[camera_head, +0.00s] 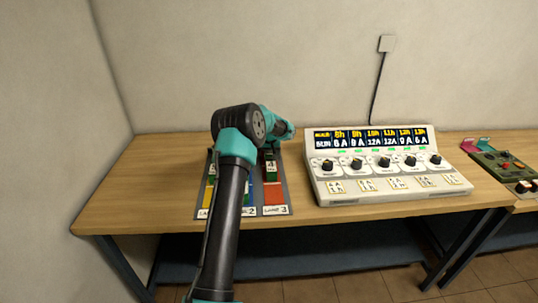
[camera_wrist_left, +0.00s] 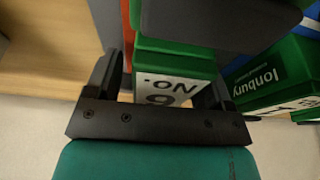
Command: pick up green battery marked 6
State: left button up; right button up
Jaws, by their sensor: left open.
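The green battery with a white label reading "NO. 6" (camera_wrist_left: 178,64) shows upside down in the left wrist view. My left gripper (camera_wrist_left: 158,88) is open, with one dark finger on each side of this battery's labelled end. I cannot tell whether the fingers touch it. In the head view my left arm reaches over the battery mat and hides part of it, and its fingers cannot be made out there. A green battery marked 4 (camera_head: 271,168) stands on the mat just right of my arm. My right gripper is not in view.
Another green battery reading "Ionbury" (camera_wrist_left: 268,76) lies close to the right in the wrist view. The dark mat (camera_head: 286,190) has coloured lanes with numbered labels. A white console with knobs (camera_head: 385,190) stands right of it. The wooden table (camera_head: 140,185) is bare at left.

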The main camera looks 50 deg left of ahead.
pick_arm(q)
jog(key=c, duration=1.4)
notch_tip(320, 180, up, 10)
jog(key=shift+r, duration=0.1)
dwell(0.6)
